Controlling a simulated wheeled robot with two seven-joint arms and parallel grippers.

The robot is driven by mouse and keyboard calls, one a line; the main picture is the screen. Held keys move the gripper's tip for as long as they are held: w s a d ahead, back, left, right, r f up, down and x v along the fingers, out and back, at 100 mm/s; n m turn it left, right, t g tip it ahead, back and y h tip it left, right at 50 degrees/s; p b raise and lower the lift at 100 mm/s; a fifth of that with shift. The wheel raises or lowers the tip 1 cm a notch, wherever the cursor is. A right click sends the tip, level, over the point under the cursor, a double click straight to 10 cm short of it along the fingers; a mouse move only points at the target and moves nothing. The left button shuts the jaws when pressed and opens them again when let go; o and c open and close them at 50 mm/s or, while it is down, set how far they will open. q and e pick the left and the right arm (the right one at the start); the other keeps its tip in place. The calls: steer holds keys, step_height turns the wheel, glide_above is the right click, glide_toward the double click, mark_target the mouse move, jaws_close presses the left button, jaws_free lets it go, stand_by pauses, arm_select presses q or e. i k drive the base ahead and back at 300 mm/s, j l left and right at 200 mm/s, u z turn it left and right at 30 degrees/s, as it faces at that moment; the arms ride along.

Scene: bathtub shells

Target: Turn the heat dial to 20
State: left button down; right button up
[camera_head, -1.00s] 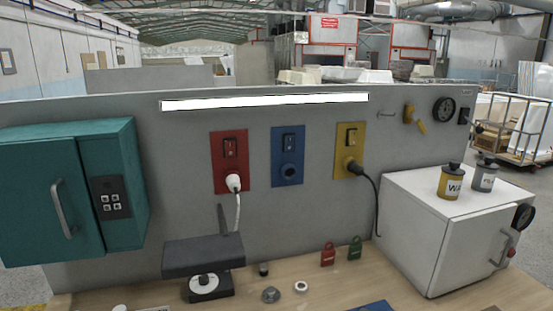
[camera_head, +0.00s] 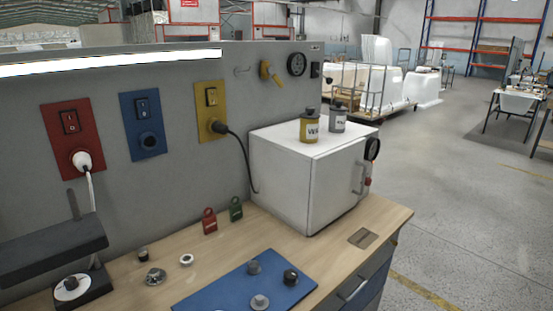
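A white box-shaped oven (camera_head: 283,188) stands at the right end of the workbench, its door shut, with a handle (camera_head: 360,178) on it. A black round dial (camera_head: 373,149) sits on its right-hand front side, seen nearly edge-on, so its marks cannot be read. Another dial, a black knob on a white disc (camera_head: 71,287), is on the black device (camera_head: 50,240) at the left. I cannot tell for sure which one is the heat dial. Neither of my grippers is in view.
Two cans, yellow (camera_head: 310,127) and grey (camera_head: 338,119), stand on the oven. A blue mat (camera_head: 222,287) with several knobs lies in front. Red (camera_head: 209,222) and green (camera_head: 236,210) padlocks stand near the panel. Open floor (camera_head: 450,220) lies to the right.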

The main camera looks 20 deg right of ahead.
mark_target(368, 181)
steer(key=l+z, duration=0.3)
steer(key=l, duration=0.2)
steer(key=l+z, duration=0.3)
steer(key=l, duration=0.2)
steer(key=i+l+z, duration=0.3)
steer(key=l, duration=0.15)
steer(key=k+l, duration=0.05)
steer(key=k, duration=0.05)
